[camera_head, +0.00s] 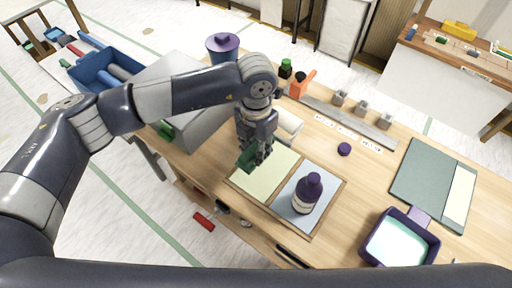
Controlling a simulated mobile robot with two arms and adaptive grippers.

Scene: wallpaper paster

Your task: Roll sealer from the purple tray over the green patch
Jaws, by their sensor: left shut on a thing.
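The purple tray (435,246) sits at the table's front right with pale teal sealer (398,243) in it. The pale green patch (262,184) lies on a wooden board left of a light blue patch (318,209). My left gripper (258,156) points down over the far left part of the green patch. It is shut on a dark green tool (246,158), which is partly hidden by the fingers. I cannot tell whether the tool touches the patch. My right gripper is not in view.
A purple-capped bottle (308,193) stands on the blue patch. A grey-green folder-like panel (425,180) lies at the right. A purple knob (344,149), metal blocks on a strip (362,108) and an orange tool (300,85) are farther back. Bare table lies right of the board.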

